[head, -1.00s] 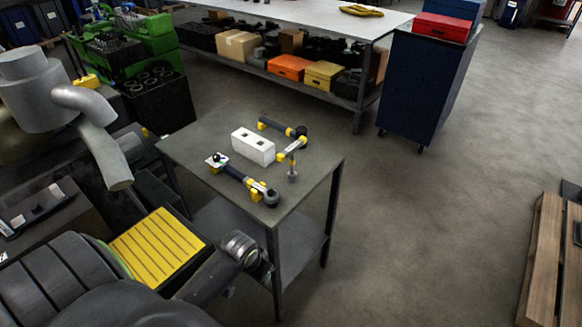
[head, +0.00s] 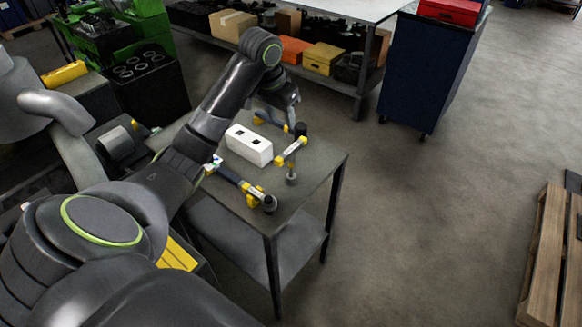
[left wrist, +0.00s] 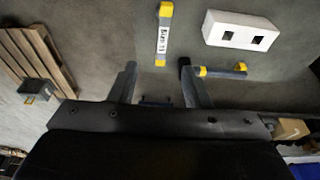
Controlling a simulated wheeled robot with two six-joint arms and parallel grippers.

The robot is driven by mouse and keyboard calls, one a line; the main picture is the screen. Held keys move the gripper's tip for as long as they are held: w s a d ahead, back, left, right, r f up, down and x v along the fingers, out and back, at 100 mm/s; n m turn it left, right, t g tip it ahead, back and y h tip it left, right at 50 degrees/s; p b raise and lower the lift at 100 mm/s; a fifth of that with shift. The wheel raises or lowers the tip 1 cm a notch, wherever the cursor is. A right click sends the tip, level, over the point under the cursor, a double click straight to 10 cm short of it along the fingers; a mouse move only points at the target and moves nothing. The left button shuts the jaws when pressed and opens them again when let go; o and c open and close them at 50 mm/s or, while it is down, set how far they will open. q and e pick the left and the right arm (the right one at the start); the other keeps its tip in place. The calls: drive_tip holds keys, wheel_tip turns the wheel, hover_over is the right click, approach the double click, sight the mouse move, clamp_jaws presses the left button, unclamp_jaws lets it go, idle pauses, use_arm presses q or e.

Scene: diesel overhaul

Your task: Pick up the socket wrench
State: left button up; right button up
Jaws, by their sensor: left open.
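Three wrench-like tools lie on the small grey table (head: 328,178); I cannot tell for sure which is the socket wrench. A back tool (head: 272,122) with yellow rests also shows in the left wrist view (left wrist: 222,71). A short, yellow-ended tool with a white label (head: 291,151) lies to its right; it also shows in the left wrist view (left wrist: 163,35). My left gripper (head: 292,112) is open and empty above the table's back, close to the back tool's dark head.
A white block with two square holes (head: 249,145) stands among the tools. Behind are a workbench (head: 340,8) with boxes beneath and a blue cabinet (head: 428,70). A wooden pallet (head: 548,255) lies at the right. The floor between is clear.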

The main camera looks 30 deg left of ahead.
use_arm(q)
wheel_tip(320, 180, down, 3)
drive_tip(key=b, duration=0.6)
approach(291, 149)
drive_tip(key=shift+s+d+f, duration=0.1)
drive_tip(key=shift+s+f, duration=0.05)
drive_tip(key=shift+f, duration=0.2)
drive_tip(key=shift+s+d+f, duration=0.1)
drive_tip(key=shift+d+f, duration=0.05)
drive_tip(key=shift+f, duration=0.2)
drive_tip(key=p+x, duration=0.1)
drive_tip(key=x, duration=0.2)
drive_tip(key=shift+w+f+p, duration=0.15)
drive_tip(key=shift+w+p, duration=0.05)
drive_tip(key=shift+p, duration=0.15)
drive_tip(key=shift+x, duration=0.75)
drive_tip(key=shift+w+a+p+x, duration=0.15)
drive_tip(key=shift+p+x, duration=0.3)
drive_tip(key=shift+x, duration=0.7)
drive_tip(key=shift+w+a+p+x, duration=0.15)
drive_tip(key=shift+p+x, duration=0.3)
drive_tip(key=shift+x, duration=0.7)
clamp_jaws()
use_arm(e)
drive_tip(key=f, duration=0.3)
drive_tip(key=shift+s+d+f, duration=0.2)
drive_tip(key=shift+s+f, duration=0.05)
drive_tip(key=shift+f, duration=0.05)
